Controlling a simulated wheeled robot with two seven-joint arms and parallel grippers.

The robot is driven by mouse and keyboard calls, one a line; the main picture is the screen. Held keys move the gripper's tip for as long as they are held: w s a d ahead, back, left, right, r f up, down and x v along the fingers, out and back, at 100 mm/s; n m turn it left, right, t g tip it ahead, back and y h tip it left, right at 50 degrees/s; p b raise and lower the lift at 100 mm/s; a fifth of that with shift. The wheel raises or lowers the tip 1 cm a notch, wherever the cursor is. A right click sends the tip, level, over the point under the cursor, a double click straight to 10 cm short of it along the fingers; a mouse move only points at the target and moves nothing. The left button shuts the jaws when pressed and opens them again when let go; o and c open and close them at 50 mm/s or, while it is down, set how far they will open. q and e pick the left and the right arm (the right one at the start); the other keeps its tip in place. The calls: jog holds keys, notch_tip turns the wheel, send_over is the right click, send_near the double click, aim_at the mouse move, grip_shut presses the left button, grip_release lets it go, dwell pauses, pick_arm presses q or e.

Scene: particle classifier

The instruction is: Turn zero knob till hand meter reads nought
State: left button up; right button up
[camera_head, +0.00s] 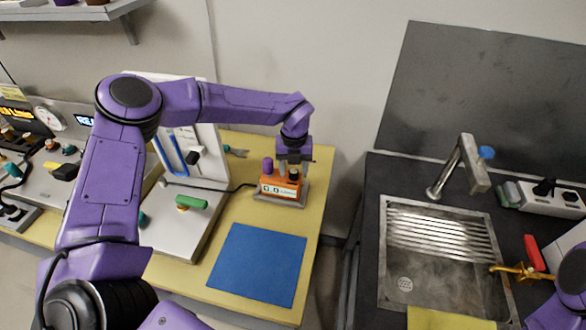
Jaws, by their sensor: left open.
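The hand meter (282,187) is a small orange box with a pale display on a grey base, near the right side of the yellow bench top. Its display seems to read 0.0, though the digits are small. A purple knob (268,165) stands up at its left. A dark knob (294,174) stands at its right, under my left gripper (294,166). My left gripper points down over the meter and is open, with its fingers around or just above the dark knob; contact cannot be told.
A blue mat (258,264) lies in front of the meter. A white stand with a green handle (192,202) is to its left. A cable runs from the meter leftwards. A sink (440,255) with a tap (460,168) is at the right, past a gap.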

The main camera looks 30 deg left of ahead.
aim_at(294, 171)
pick_arm(q)
notch_tip(294, 171, up, 10)
jog(key=b, duration=0.2)
jog(key=shift+r, duration=0.15)
